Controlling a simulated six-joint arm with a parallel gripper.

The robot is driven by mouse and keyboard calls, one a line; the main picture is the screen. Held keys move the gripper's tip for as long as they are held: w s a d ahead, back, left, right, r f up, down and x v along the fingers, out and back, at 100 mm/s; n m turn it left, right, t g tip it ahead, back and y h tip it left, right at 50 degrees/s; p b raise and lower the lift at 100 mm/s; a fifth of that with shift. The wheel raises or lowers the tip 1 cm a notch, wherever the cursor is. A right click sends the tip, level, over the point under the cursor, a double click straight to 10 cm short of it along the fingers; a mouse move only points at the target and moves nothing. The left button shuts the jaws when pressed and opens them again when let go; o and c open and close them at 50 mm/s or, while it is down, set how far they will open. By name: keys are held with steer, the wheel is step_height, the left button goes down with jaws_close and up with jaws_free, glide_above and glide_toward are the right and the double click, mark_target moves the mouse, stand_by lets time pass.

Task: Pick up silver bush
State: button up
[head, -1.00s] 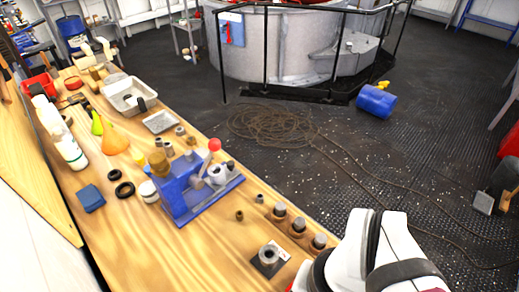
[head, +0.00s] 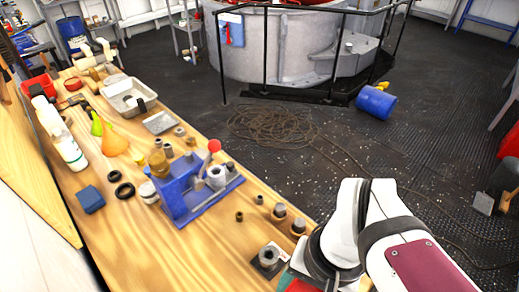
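Several bush-like metal parts stand on the wooden bench, and I cannot tell which is the silver bush. A silver-grey ring-shaped part (head: 268,256) sits on a dark square plate near the bench's front right edge. A grey cylinder (head: 217,177) stands on the blue press fixture (head: 182,196). Smaller grey bushes (head: 180,131) stand farther back, near the shallow tray. Brown parts with silvery tops (head: 279,211) stand along the right edge, close to my arm. My white arm fills the lower right, but my gripper's fingers are not visible.
The bench (head: 135,245) is clear at its near left. A blue block (head: 90,199), black rings (head: 124,190), an orange funnel (head: 114,143) and a white bottle (head: 69,150) lie left of the fixture. A cable coil (head: 270,127) lies on the floor.

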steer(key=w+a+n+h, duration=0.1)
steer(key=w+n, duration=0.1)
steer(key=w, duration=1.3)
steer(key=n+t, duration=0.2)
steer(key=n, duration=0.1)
glide_above(260, 197)
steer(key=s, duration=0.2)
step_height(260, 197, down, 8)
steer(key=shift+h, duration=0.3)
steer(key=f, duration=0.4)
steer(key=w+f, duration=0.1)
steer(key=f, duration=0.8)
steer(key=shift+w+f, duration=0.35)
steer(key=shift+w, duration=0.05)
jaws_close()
